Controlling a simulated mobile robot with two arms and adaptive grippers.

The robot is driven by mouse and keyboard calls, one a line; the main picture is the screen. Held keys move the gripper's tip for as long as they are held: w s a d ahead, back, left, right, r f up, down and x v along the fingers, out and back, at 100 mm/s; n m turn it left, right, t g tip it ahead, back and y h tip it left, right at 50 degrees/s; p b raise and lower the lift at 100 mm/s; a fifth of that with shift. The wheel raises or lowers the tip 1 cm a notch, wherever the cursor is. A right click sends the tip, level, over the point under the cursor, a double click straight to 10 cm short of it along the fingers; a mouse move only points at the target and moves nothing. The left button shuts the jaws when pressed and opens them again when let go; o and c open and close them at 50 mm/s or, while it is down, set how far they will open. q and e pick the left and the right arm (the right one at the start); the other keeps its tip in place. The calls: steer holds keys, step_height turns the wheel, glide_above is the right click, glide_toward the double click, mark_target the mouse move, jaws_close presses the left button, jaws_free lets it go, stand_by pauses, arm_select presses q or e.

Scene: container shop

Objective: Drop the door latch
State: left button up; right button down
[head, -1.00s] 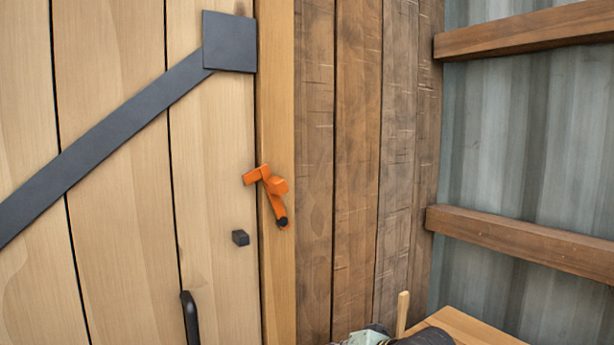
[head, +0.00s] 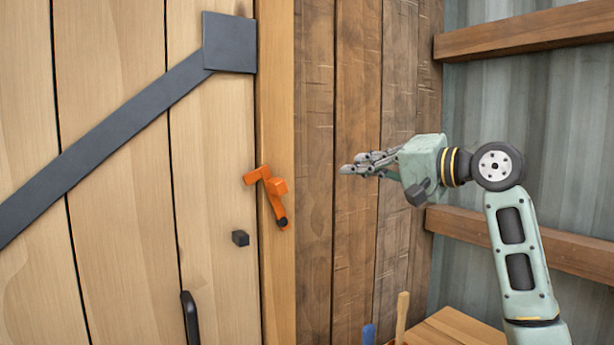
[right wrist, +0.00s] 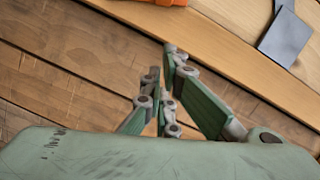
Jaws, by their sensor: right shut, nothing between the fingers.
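The orange door latch (head: 270,192) is mounted on the light wooden door post (head: 276,100). Its lower arm slants down to a dark tip, and its upper arm points left toward the door. A small dark block (head: 240,238) sits on the door, below and left of the latch. My right gripper (head: 343,170) is shut and empty, to the right of the latch and apart from it, pointing left. In the right wrist view the fingers (right wrist: 168,55) show over the planks, and part of the orange latch (right wrist: 160,2) shows at the top edge. My left gripper is out of view.
The light plank door (head: 110,190) carries a dark diagonal brace (head: 110,130) and a dark handle (head: 190,318) low down. A brown plank wall (head: 355,90) stands right of the post. A wooden surface (head: 455,328) with a wooden stick (head: 402,315) and a blue item (head: 369,334) is at the bottom.

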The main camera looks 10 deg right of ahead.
steer(key=shift+w+a, duration=0.1)
steer(key=w+a+f+p, duration=0.2)
steer(key=w+a+p, duration=0.3)
steer(key=w+a, duration=0.2)
steer(key=shift+a+f, duration=0.2)
steer(key=shift+a, duration=0.7)
steer(key=shift+s, duration=0.1)
steer(key=shift+s+a+r+n, duration=0.1)
steer(key=shift+a+r+n, duration=0.05)
steer(key=shift+a+n, duration=0.15)
